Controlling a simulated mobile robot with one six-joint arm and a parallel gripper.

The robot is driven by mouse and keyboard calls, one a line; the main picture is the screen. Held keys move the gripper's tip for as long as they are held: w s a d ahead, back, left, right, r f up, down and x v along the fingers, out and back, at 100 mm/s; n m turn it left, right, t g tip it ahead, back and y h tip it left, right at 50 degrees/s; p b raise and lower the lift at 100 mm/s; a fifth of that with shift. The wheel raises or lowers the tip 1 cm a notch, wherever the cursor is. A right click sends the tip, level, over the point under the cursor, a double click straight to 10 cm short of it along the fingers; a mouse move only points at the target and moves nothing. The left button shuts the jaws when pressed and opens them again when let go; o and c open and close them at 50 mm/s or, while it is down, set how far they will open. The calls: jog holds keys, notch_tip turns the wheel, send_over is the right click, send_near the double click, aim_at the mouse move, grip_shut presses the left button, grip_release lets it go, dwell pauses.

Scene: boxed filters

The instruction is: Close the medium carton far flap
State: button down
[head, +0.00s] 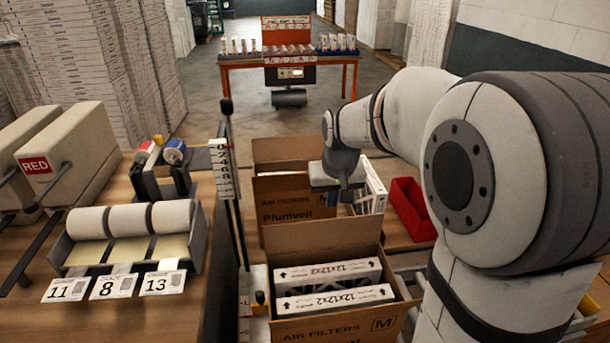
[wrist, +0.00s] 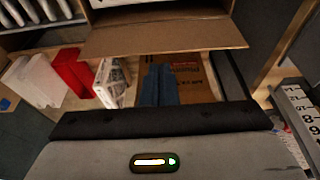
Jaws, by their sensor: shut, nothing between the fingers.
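The medium carton (head: 342,326), marked M, stands open in the head view with white 12x12x2 filters (head: 332,296) inside. Its far flap (head: 322,236) stands up at the back edge of the opening. In the wrist view the far flap (wrist: 165,38) spans the top as a broad brown panel. My gripper (head: 336,192) is beyond that flap, above the area by the Plumveil carton (head: 290,200). In the wrist view my gripper's fingers (wrist: 156,85) are together and empty, apart from the flap in the picture. The carton's lower part is cut off in the head view.
A red bin (head: 411,208) and a white filter box (head: 371,190) are right of my gripper. A dark post with a numbered sign (head: 222,168) stands left of the cartons. Label rolls (head: 130,221) sit on the left bench.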

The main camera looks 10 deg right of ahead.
jog(key=w+f, duration=0.1)
jog(key=w, duration=0.7)
jog(key=p, duration=0.4)
send_over(325, 234)
jog(key=w, duration=0.1)
notch_tip(325, 234, down, 10)
jog(key=shift+w, duration=0.2)
jog(key=shift+s+r, duration=0.1)
jog(key=shift+b, duration=0.5)
